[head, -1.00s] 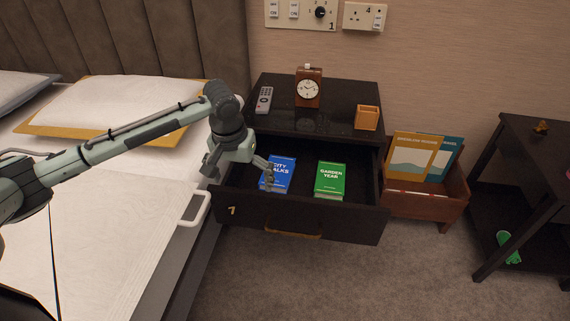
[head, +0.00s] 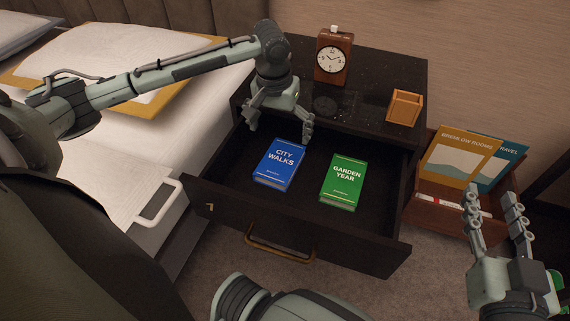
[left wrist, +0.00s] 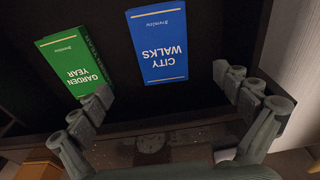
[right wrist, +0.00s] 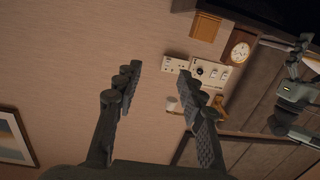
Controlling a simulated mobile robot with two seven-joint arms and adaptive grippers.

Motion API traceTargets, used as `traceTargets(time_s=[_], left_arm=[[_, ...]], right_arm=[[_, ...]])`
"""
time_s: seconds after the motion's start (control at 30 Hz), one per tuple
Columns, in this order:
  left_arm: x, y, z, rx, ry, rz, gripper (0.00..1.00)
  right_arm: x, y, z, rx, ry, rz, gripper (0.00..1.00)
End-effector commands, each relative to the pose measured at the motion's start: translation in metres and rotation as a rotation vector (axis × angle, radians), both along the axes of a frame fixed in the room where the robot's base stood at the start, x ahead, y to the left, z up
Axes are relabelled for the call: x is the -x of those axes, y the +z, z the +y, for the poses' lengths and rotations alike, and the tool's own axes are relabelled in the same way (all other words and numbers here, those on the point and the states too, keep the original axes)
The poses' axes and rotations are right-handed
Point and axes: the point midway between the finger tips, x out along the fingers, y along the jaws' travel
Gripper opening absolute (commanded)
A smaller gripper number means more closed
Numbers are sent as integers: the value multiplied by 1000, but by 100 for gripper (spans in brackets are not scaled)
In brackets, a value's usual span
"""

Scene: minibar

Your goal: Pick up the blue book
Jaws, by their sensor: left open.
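The blue book (head: 279,165), titled City Walks, lies flat in the open drawer. It also shows in the left wrist view (left wrist: 158,45), ahead of and between the open fingers. My left gripper (head: 279,132) is open and empty above the back of the drawer, just behind the book and apart from it. In the left wrist view its fingers (left wrist: 163,92) are spread wide.
A green book (head: 343,182) lies to the right of the blue one. The drawer front (head: 300,232) has a brass handle. The bed (head: 120,190) is at left, the magazine box (head: 440,215) at right.

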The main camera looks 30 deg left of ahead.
Motion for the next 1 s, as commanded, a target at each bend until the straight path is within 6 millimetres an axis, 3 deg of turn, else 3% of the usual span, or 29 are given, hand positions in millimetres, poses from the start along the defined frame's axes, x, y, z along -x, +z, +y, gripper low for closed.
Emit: traceTargets(time_s=[0.03, 0.13, 0.3, 0.57, 0.8, 1.0], left_arm=[[0, -14, 0, 0, 0, 0, 100], [0, -23, 0, 0, 0, 0, 100], [-1, -35, 0, 0, 0, 1, 100], [-3, -60, 2, -1, 0, 1, 100], [-7, -95, 5, 0, 0, 1, 100], [-9, -105, 5, 0, -1, -1, 100]], right_arm=[[4, 20, 9, -47, 19, -101, 40], [17, 66, 20, -130, 45, -276, 40], [33, 107, 22, -205, 61, -439, 40], [39, 125, 17, -240, 56, -559, 40], [55, 148, 6, -292, 46, -753, 40], [61, 156, 2, -308, 44, -812, 40]])
